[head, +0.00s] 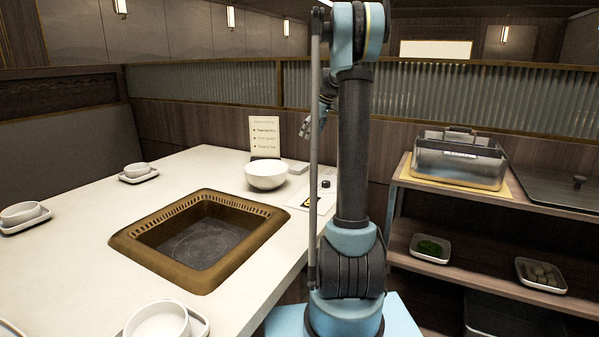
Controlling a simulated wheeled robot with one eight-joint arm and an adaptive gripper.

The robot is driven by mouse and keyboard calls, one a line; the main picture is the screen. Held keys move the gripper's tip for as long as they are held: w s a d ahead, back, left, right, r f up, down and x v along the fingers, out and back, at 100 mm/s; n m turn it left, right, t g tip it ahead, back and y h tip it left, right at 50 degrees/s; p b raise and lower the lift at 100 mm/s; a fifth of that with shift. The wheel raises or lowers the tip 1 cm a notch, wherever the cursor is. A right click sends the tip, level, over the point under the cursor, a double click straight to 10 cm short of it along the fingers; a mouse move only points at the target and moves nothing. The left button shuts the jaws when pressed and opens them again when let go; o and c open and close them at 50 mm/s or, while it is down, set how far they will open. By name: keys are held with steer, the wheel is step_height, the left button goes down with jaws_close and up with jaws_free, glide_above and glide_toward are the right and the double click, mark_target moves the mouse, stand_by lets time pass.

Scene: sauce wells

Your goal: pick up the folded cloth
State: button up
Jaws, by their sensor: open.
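I cannot make out the folded cloth with certainty. A small flat grey item (297,167) lies on the table just behind the white bowl, too small to tell what it is. A tan flat sheet (408,176) shows under the clear container on the cart, and I cannot tell if it is cloth. My gripper (308,127) is partly hidden behind my own arm. It is raised above the back of the table, points down and left, and is open and empty.
The white table (228,165) has a sunken brass-framed well (200,240). A white bowl (266,175) and menu card (265,138) stand behind it; cups on saucers line the left and front. On the right, a cart (450,262) bears a clear container (458,162) and small dishes.

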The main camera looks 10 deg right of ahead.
mark_target(299, 166)
steer(key=x, duration=1.1)
steer(key=d+x, duration=0.1)
steer(key=x, duration=0.5)
steer(key=shift+w+f, duration=0.1)
steer(key=shift+f, duration=0.05)
steer(key=c, duration=0.9)
